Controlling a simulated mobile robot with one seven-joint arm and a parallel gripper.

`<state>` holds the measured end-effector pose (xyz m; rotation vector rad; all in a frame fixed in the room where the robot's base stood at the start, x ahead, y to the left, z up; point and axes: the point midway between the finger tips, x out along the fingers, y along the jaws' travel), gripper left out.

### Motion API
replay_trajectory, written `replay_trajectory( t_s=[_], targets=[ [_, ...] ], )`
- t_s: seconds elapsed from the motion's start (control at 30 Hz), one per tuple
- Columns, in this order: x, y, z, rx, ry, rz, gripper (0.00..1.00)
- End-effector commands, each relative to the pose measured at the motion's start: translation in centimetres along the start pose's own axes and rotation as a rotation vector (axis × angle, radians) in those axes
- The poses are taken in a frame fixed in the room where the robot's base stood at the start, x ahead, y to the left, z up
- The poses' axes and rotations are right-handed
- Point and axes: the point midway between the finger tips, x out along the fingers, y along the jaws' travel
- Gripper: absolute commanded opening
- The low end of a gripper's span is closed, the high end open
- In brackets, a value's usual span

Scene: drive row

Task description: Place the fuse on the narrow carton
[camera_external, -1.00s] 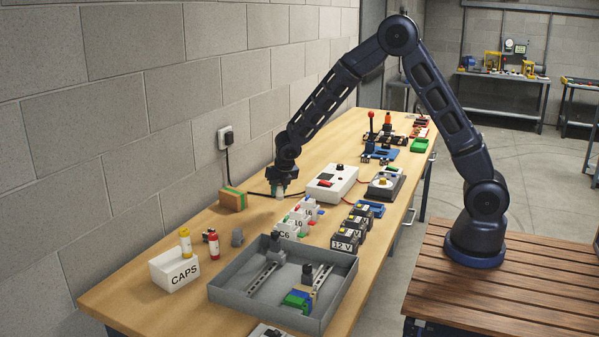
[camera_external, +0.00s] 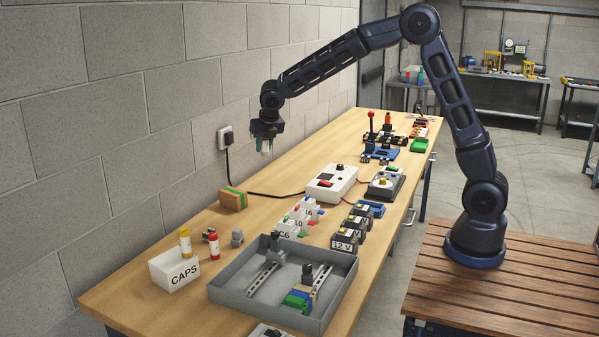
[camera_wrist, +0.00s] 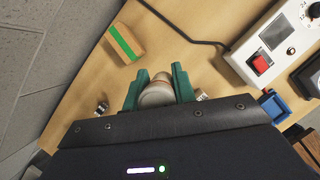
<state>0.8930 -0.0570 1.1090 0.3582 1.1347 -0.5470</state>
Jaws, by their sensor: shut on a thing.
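The fuse (camera_external: 265,147) is a pale, whitish cylinder held in my gripper (camera_external: 265,138), high above the bench. In the wrist view the fuse (camera_wrist: 156,93) sits between the two green fingers of my gripper (camera_wrist: 160,84), which are shut on it. The narrow carton (camera_external: 233,199) is a brown box with a green stripe, lying on the bench near the wall. The carton also shows in the wrist view (camera_wrist: 121,46), at the upper left beyond the fingers. My gripper is above the carton and to its right in the external view, clear of it.
A black cable (camera_external: 285,195) runs behind the carton to the white control box (camera_external: 331,183). White numbered boxes (camera_external: 295,222), a grey tray (camera_external: 335,259) and a white CAPS bin (camera_external: 174,269) stand nearer. Bare wood surrounds the carton. The block wall (camera_external: 130,150) is close on the left.

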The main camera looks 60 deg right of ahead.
Motion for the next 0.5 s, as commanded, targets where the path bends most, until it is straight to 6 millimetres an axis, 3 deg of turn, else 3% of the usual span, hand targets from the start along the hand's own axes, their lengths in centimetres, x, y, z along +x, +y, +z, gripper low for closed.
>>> replay_trajectory(
  t_s=[0.2,0.5],
  targets=[
    [-0.4,5.4,5.4,-0.017,-0.002,0.008,0.02],
    [-1.0,9.4,9.7,-0.024,0.003,0.015,0.02]
  ],
)
